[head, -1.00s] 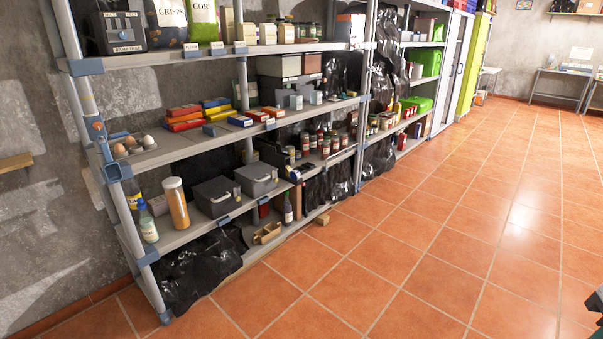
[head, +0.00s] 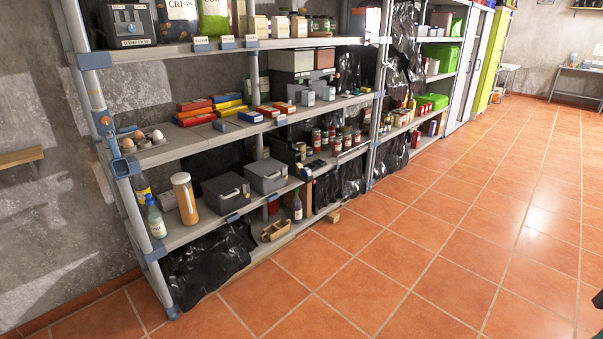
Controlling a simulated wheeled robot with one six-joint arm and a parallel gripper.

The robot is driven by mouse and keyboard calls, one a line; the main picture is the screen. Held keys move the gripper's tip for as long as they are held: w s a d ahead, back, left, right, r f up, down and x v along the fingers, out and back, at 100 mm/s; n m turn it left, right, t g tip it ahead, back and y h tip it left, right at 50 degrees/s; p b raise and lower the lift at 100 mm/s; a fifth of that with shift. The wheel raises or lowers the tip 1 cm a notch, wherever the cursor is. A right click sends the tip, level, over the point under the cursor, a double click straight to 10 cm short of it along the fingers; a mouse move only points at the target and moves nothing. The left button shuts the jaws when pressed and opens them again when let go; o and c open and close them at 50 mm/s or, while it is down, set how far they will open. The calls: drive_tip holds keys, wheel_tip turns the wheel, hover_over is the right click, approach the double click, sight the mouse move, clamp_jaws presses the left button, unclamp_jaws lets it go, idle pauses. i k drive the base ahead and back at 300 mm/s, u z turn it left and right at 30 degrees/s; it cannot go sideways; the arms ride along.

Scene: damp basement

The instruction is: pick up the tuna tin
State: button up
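I cannot make out a tuna tin for certain. Several small tins and jars (head: 328,139) stand on a middle shelf of the metal rack (head: 155,153), too small to read their labels. Small grey-blue containers (head: 308,97) stand on the shelf above them.
The rack also holds boxes of several colours (head: 208,110), eggs (head: 140,139), dark grey lidded boxes (head: 226,194), a tall orange jar (head: 185,199) and black plastic sheeting (head: 205,262). A wooden caddy (head: 276,230) sits low down. The tiled floor (head: 400,260) in front is clear.

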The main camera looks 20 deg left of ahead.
sight(307, 172)
drive_tip(key=u, duration=0.4)
drive_tip(key=i, duration=2.15)
drive_tip(key=u, duration=0.5)
drive_tip(key=i, duration=1.6)
drive_tip(key=z, duration=0.1)
